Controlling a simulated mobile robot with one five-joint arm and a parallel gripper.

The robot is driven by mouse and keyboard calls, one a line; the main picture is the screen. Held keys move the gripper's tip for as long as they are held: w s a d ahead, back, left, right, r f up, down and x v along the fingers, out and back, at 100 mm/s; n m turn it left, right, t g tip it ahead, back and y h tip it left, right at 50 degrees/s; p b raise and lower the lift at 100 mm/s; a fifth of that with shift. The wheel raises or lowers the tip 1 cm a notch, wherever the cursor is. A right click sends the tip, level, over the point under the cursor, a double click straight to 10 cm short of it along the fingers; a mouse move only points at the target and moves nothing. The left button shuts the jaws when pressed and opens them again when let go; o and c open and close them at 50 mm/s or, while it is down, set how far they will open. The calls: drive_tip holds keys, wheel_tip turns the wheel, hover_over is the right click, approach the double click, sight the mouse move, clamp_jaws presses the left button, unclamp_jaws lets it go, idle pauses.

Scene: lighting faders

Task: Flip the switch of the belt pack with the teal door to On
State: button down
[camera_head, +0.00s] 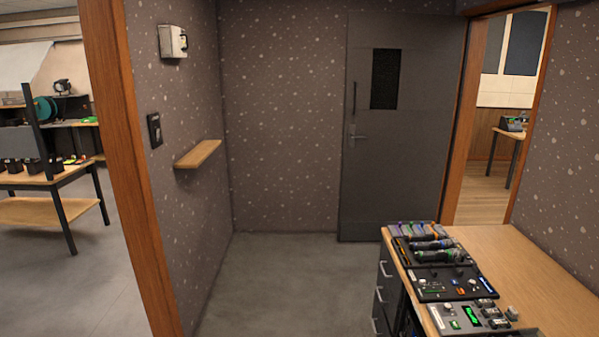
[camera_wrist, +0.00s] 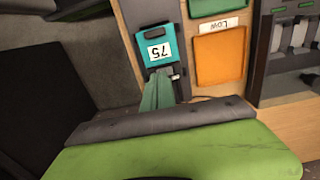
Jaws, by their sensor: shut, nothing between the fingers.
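In the wrist view, the belt pack with the teal door (camera_wrist: 155,58) lies at top centre, with a white label reading 75, upside down in the picture. My gripper is not visible in the head view.
An orange door or panel (camera_wrist: 220,60) labelled LOW and a green one (camera_wrist: 208,7) lie right of the teal pack. A dark rack (camera_wrist: 265,75) stands further right. In the head view, the wooden bench (camera_head: 530,275) is bare on its right side.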

drive_tip(key=shift+f+b, duration=0.9)
idle(0.3)
wheel_tip(320, 180, up, 7)
drive_tip(key=p, duration=0.7)
drive_tip(key=shift+r, duration=0.15)
